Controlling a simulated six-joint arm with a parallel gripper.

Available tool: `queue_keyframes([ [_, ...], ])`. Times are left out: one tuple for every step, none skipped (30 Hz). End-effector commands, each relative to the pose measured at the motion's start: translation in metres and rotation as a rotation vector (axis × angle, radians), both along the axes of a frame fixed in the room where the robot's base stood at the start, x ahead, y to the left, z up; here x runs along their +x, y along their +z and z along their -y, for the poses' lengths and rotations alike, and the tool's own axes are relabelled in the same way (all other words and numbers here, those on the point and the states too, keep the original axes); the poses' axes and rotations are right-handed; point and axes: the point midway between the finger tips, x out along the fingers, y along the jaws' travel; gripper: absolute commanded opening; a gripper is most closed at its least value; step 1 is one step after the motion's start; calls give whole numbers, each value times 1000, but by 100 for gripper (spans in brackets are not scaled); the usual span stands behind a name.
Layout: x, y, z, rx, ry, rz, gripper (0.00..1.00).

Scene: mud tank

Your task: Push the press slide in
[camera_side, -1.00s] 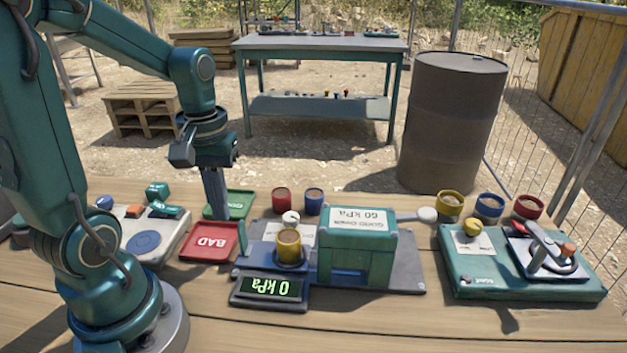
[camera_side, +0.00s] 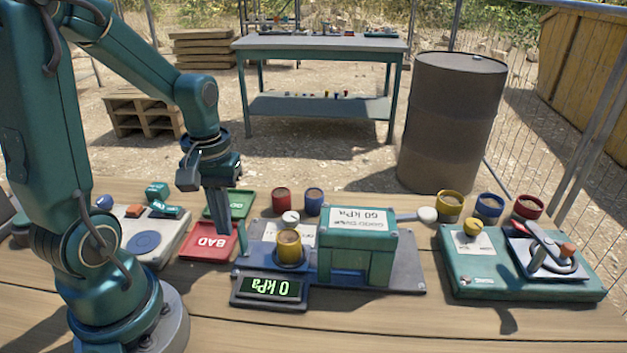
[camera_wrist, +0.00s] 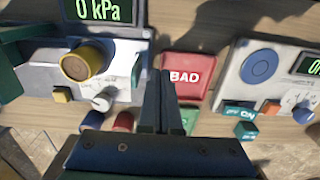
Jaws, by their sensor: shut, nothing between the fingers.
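The press (camera_side: 356,252) is a teal box labelled 60 kPa on a grey base plate, with a pale round knob (camera_side: 427,214) at its right. A yellow cup (camera_side: 289,247) with brown contents sits on the blue slide (camera_side: 270,262) to the left of the box. The yellow cup also shows at the upper left of the wrist view (camera_wrist: 86,63). A display (camera_side: 270,289) in front reads 0 kPa. My gripper (camera_side: 222,230) is shut and empty, pointing down over the red BAD tray, left of the slide. In the wrist view my gripper's fingers (camera_wrist: 160,85) lie together.
The red BAD tray (camera_side: 190,254) and green tray (camera_side: 236,196) lie beside the press. A panel with a blue disc (camera_side: 143,243) stands at left, a teal lever unit (camera_side: 480,285) at right. Red (camera_side: 281,198) and blue (camera_side: 314,200) cups stand behind the press.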

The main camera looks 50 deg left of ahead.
Motion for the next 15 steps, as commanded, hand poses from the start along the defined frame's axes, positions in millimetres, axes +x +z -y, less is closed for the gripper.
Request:
queue_keyframes([
  [0, 0, 0, 0, 0, 0, 0],
  [0, 0, 0, 0, 0, 0, 0],
  [0, 0, 0, 0, 0, 0, 0],
  [1, 0, 1, 0, 0, 0, 0],
  [1, 0, 1, 0, -1, 0, 0],
  [2, 0, 2, 0, -1, 0, 0],
  [2, 0, 2, 0, -1, 0, 0],
  [3, 0, 3, -1, -2, -1, 0],
  [4, 0, 4, -1, -3, -1, 0],
  [5, 0, 5, -1, -3, -1, 0],
  [6, 0, 6, -1, -2, -1, 0],
  [7, 0, 7, 0, -2, 0, 0],
  [8, 0, 8, 0, -3, 0, 0],
  [8, 0, 8, 0, -3, 0, 0],
  [9, 0, 10, 0, -3, 0, 0],
])
